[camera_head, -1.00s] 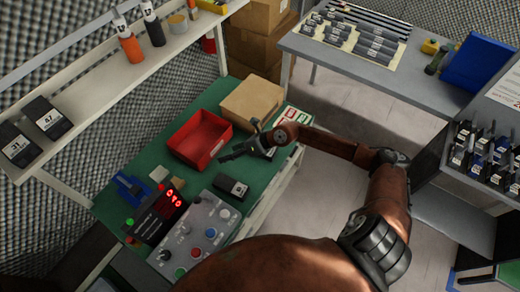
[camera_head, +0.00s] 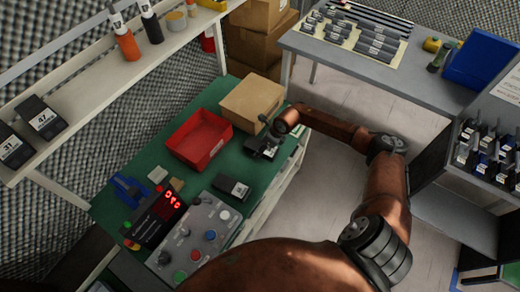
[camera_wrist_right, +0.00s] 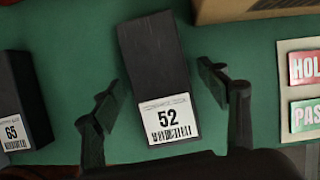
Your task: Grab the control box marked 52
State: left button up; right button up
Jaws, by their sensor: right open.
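The control box marked 52 (camera_wrist_right: 155,65) is a black block with a white label, lying on the green bench top in the right wrist view. My right gripper (camera_wrist_right: 163,108) is open, with one finger on each side of the box's labelled end and gaps showing between. In the head view my right gripper (camera_head: 265,143) is over the bench, right of the red bin; there the box is hard to tell from the dark fingers. A second black box, marked 65 (camera_wrist_right: 18,105), lies to the left; it also shows in the head view (camera_head: 231,187). My left gripper is not in view.
A red bin (camera_head: 186,148) and a cardboard box (camera_head: 250,101) stand on the bench. A control panel (camera_head: 195,240) with buttons and a red display (camera_head: 158,215) are at its near end. HOLD (camera_wrist_right: 304,67) and PASS cards lie right of box 52.

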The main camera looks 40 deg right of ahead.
jog(key=shift+w+f, duration=0.15)
jog(key=shift+f, duration=0.15)
jog(key=shift+r, duration=0.1)
jog(key=c, duration=1.4)
jog(key=shift+c, duration=0.6)
jog(key=shift+r, duration=0.1)
